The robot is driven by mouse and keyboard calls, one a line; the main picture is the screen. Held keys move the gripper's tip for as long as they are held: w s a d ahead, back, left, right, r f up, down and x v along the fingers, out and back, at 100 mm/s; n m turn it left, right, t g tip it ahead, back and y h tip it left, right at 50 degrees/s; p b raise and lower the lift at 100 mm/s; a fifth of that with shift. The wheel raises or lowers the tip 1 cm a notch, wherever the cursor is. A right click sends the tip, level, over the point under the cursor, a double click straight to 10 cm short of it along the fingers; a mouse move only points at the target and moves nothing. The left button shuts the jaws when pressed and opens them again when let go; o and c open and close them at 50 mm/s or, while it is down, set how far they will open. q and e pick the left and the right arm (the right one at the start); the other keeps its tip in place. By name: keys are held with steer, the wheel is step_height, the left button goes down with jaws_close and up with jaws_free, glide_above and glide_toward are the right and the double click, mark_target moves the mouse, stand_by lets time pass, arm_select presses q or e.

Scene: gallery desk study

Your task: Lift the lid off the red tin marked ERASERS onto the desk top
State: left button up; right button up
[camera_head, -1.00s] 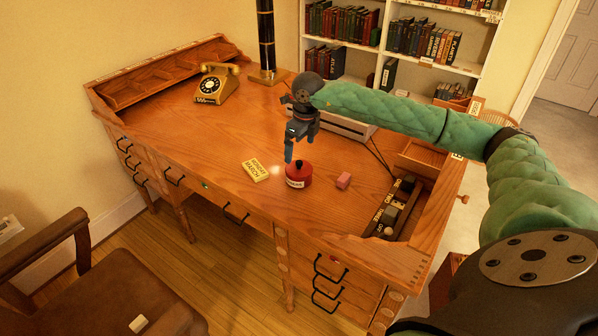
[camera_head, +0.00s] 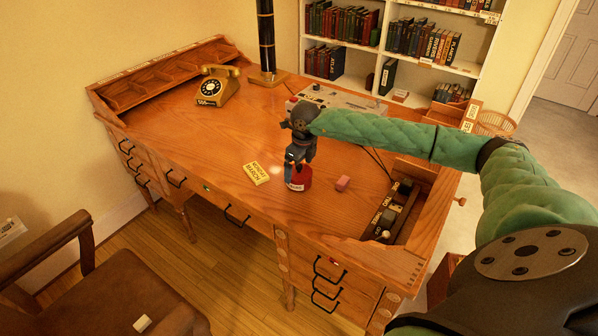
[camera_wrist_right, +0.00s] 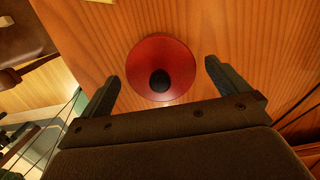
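The red tin (camera_head: 298,181) stands upright on the desk top (camera_head: 190,130), with a pale label on its front. In the right wrist view its round red lid (camera_wrist_right: 150,58) with a black knob (camera_wrist_right: 159,80) is seen from above and looks seated on the tin. My right gripper (camera_head: 295,166) is right over the tin and hides most of the lid in the head view. In the wrist view its two fingers are apart, one on each side of the knob, with nothing held between them. My left gripper is not in view.
A yellow notepad (camera_head: 256,173) lies left of the tin and a pink block (camera_head: 342,183) lies to its right. A telephone (camera_head: 218,85) stands farther back. Desk top left of the notepad is clear.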

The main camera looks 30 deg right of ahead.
steer(key=c, duration=0.9)
steer(key=shift+r, duration=0.15)
